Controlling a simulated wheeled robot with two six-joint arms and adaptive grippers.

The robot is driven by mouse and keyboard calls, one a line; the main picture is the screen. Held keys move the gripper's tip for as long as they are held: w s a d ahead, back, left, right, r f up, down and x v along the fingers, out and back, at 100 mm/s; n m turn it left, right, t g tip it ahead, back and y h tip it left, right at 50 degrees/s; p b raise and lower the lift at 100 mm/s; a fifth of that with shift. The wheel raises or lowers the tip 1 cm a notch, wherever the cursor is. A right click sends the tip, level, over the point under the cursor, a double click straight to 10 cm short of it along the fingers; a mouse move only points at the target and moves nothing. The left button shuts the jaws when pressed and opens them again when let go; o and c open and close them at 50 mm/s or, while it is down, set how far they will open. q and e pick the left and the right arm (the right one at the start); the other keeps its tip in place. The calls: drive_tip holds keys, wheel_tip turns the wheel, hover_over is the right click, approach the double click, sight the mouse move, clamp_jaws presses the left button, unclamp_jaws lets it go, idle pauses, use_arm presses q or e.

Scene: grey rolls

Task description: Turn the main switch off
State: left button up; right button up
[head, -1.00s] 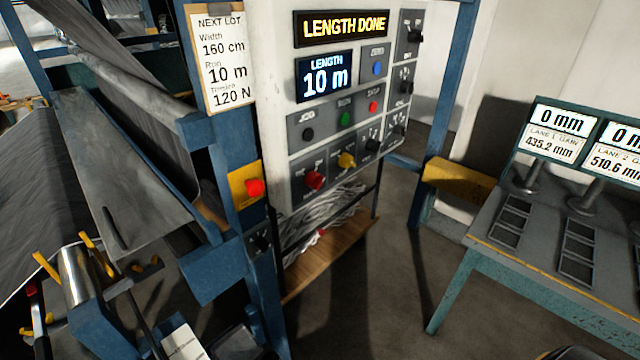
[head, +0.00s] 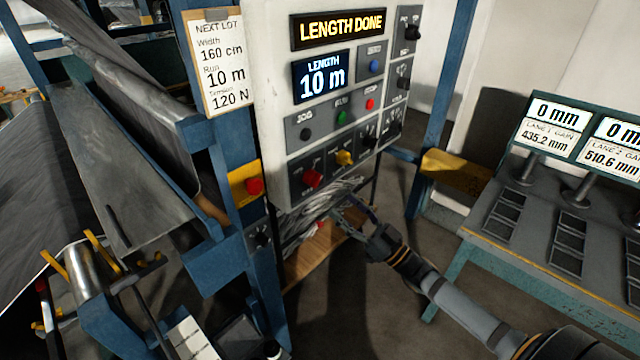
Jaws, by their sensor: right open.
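The control panel (head: 272,120) stands upright in the middle of the head view. My left gripper is not in view.
A red button (head: 255,186) on a yellow plate and a small black knob (head: 262,238) are on the blue post left of the panel. Cables lie on a wooden shelf (head: 310,262) below. A bench (head: 500,240) with displays stands at right.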

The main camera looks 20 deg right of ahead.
sight(318, 183)
drive_tip(key=p+x, duration=0.2)
drive_tip(key=x, duration=0.7)
drive_tip(key=shift+w+a, duration=0.15)
drive_tip(key=shift+w, duration=0.05)
drive_tip(key=c, duration=1.2)
